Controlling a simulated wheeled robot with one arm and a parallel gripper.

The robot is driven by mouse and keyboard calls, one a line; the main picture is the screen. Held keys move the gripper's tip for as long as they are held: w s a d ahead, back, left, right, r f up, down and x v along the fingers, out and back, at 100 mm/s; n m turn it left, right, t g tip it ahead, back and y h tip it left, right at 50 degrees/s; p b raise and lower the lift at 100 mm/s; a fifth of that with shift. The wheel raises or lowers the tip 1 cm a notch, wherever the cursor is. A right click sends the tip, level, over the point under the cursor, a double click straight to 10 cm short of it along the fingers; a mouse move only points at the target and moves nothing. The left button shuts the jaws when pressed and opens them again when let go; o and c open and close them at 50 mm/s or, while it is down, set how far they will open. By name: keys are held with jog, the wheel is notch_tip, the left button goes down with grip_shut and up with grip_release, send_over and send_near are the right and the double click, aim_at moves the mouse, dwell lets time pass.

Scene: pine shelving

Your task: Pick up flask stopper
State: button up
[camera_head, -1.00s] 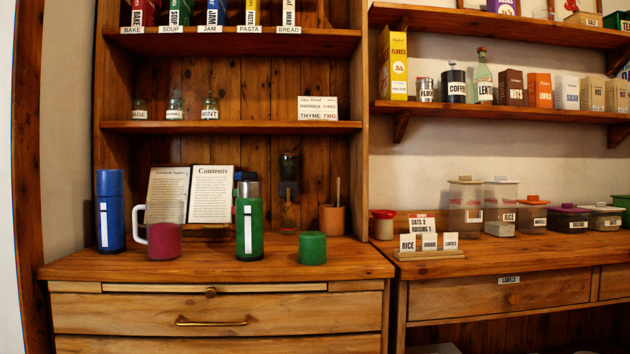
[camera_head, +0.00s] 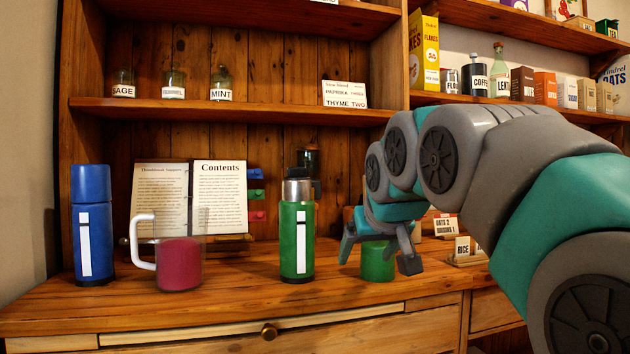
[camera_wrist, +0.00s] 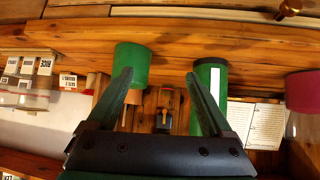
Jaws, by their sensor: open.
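The green flask (camera_head: 297,238) stands upright on the counter with a silver top (camera_head: 298,187), seemingly its stopper. In the wrist view, where the scene is upside down, the flask (camera_wrist: 209,100) shows behind the right finger, its top hidden. A short green cylinder (camera_head: 377,268), like the flask's cup lid, stands to its right; it also shows in the wrist view (camera_wrist: 132,62) by the left finger. My gripper (camera_head: 379,259) is open and empty. In the head view its fingers overlap the green cylinder. I see no contact.
A blue flask (camera_head: 92,235) and a clear mug with pink contents (camera_head: 180,264) stand at the left. An open book (camera_head: 219,197) leans behind. A shelf (camera_head: 235,112) with small jars runs above. The counter's front strip (camera_head: 235,305) is clear.

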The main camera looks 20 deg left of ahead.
aim_at(297, 169)
jog(key=a+r+n+t+y, duration=0.1)
jog(key=a+r+t+y, duration=0.1)
jog(key=a+r, duration=0.5)
jog(key=a+r+n+t+y, duration=0.15)
jog(key=a+r, duration=0.25)
jog(key=r, duration=0.6)
jog(key=shift+m+y, duration=0.35)
jog(key=shift+m, duration=0.1)
jog(key=shift+f+p+x, duration=0.15)
jog(key=shift+p+x, duration=0.05)
jog(key=shift+x, duration=1.8)
jog(key=shift+f+p+x, duration=0.15)
jog(key=shift+p+x, duration=0.05)
jog(key=shift+x, duration=1.85)
jog(key=shift+d, duration=0.15)
grip_shut()
jog(key=shift+r, duration=0.2)
